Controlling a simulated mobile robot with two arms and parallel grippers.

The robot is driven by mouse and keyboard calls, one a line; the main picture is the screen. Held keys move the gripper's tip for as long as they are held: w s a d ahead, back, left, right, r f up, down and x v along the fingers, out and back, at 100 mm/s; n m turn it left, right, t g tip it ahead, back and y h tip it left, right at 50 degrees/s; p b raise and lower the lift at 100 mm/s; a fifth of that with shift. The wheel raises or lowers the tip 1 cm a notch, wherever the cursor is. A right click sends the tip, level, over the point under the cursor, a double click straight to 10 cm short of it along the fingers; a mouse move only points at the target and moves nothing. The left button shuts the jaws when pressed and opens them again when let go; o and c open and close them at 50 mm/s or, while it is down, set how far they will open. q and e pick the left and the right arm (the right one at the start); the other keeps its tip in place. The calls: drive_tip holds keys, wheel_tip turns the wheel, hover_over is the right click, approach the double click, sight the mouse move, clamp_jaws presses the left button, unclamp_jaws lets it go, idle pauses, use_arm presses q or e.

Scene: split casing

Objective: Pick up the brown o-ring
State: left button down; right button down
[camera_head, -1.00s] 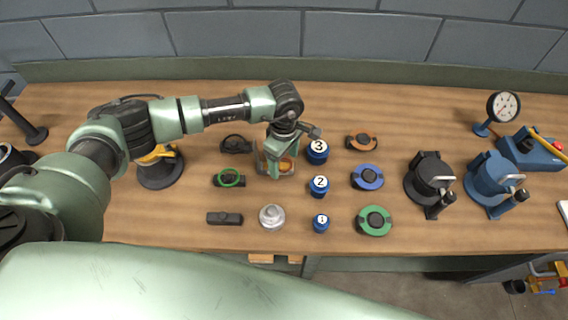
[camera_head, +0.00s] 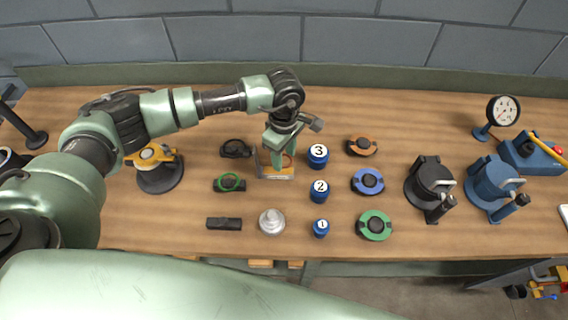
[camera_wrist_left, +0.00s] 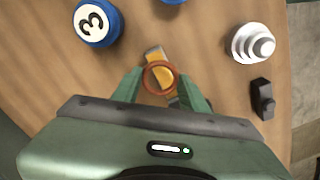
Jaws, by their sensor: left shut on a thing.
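The brown o-ring (camera_wrist_left: 146,76) is held between the two fingertips of my left gripper (camera_wrist_left: 160,80) in the left wrist view. The fingers press on it from its left and right sides. In the head view my left gripper (camera_head: 277,165) points down over the back middle of the bench, and its fingers hide much of the ring. A small holder with a yellow and grey piece (camera_wrist_left: 155,52) lies below the ring; I cannot tell the exact gap. My right gripper is not in view.
Blue numbered cylinders (camera_head: 318,156) stand just right of the gripper. A green o-ring (camera_head: 229,181) lies on a dark holder to the left. A stepped silver piece (camera_head: 271,221) stands in front. Lidded pots (camera_head: 431,180) stand farther right.

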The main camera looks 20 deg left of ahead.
use_arm(q)
wheel_tip(320, 180, up, 16)
drive_tip(key=b, duration=0.4)
idle(0.4)
